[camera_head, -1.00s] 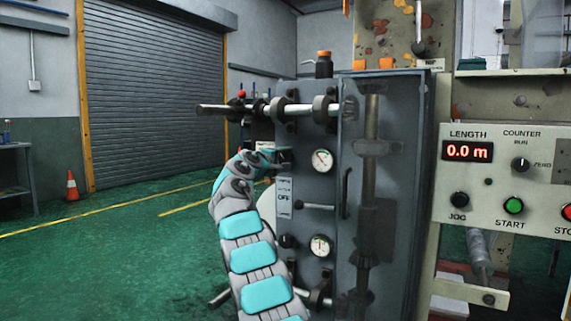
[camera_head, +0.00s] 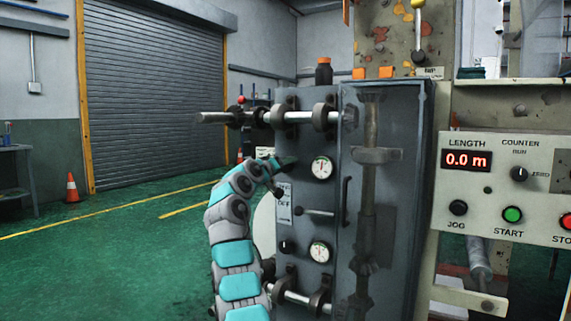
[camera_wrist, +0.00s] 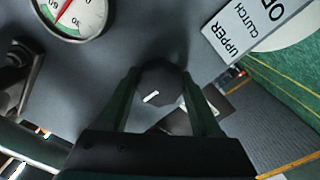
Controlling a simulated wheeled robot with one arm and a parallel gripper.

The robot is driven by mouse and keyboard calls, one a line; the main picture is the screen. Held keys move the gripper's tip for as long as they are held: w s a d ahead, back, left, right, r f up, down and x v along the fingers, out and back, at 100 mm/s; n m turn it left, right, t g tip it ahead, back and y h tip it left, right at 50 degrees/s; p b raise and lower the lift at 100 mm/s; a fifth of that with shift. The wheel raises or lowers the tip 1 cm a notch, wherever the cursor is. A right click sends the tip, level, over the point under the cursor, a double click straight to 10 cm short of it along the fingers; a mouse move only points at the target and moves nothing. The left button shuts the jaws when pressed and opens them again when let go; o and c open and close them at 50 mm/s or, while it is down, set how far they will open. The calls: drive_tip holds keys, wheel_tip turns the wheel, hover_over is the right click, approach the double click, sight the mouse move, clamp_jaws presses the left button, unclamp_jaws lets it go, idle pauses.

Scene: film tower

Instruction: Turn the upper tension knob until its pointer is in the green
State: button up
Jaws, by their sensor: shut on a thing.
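The upper tension knob (camera_wrist: 158,82) is a dark round knob with a white pointer mark, in the middle of the wrist view. My gripper (camera_wrist: 162,88) has a finger on each side of it and is shut on it. In the head view my gripper (camera_head: 284,164) is at the cabinet's front, left of the upper gauge (camera_head: 322,168), and hides the knob. The upper gauge also shows, cut off, at the top left of the wrist view (camera_wrist: 76,14). It has a green band and a red needle; I cannot tell exactly where the needle points.
Below are the clutch label (camera_head: 284,206), a lever (camera_head: 318,212), a lower knob (camera_head: 286,247) and a lower gauge (camera_head: 319,251). A horizontal shaft (camera_head: 215,117) juts left above my gripper. A control panel (camera_head: 500,240) stands right.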

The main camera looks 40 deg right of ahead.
drive_tip(key=shift+f+m, duration=0.1)
drive_tip(key=shift+m, duration=0.3)
drive_tip(key=o, duration=1.3)
drive_tip(key=shift+o, duration=0.2)
drive_tip(key=b+v, duration=0.1)
drive_tip(key=v, duration=0.6)
drive_tip(key=shift+s+a, duration=0.15)
drive_tip(key=shift+a, duration=0.2)
